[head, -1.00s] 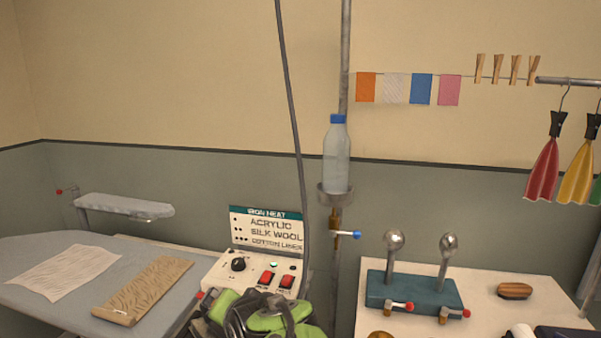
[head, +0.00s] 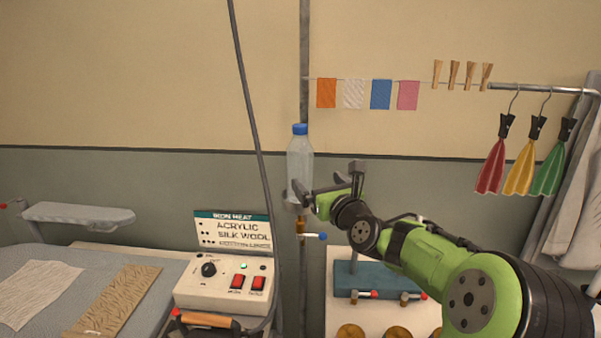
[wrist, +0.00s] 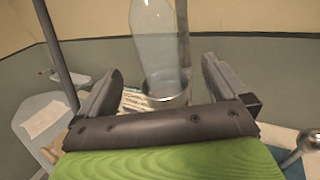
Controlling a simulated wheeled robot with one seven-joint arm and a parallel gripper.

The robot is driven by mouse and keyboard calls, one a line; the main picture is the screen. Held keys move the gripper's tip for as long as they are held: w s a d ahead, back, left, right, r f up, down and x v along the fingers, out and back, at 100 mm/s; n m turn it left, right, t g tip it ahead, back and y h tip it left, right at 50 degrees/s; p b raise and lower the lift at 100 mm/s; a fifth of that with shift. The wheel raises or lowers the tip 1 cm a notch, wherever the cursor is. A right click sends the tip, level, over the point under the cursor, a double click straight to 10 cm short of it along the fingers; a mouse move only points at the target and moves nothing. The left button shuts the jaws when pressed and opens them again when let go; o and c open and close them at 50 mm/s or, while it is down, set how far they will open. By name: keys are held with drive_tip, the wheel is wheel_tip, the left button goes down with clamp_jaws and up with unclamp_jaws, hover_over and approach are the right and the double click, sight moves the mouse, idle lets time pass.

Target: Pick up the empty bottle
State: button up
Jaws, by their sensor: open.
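The empty bottle (head: 300,160) is clear with a blue cap and stands upright in front of the grey pipe. In the wrist view the bottle (wrist: 154,45) rises ahead of my gripper, its base in a round metal cup (wrist: 166,101); its cap is out of that view. My gripper (head: 328,183) is at the bottle's lower part in the head view and partly covers it and the cup. In the wrist view my gripper (wrist: 160,82) is open and empty, with one finger to each side of the bottle's lower end. I cannot tell whether the bottle is between the fingertips or just beyond them.
A hanging cable (head: 252,110) runs down left of the bottle. The iron heat control box (head: 222,285) is at lower left. Clothes (head: 520,165) hang from a rail at right.

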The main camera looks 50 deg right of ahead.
sight(307, 172)
drive_tip(key=x, duration=0.5)
drive_tip(key=shift+w, duration=0.15)
drive_tip(key=x, duration=0.6)
drive_tip(key=shift+w+a+f+p, duration=0.1)
drive_tip(key=shift+w+p, duration=0.05)
drive_tip(key=shift+p, duration=0.25)
drive_tip(key=shift+a, duration=0.1)
drive_tip(key=shift+c, duration=0.8)
drive_tip(key=c, duration=0.9)
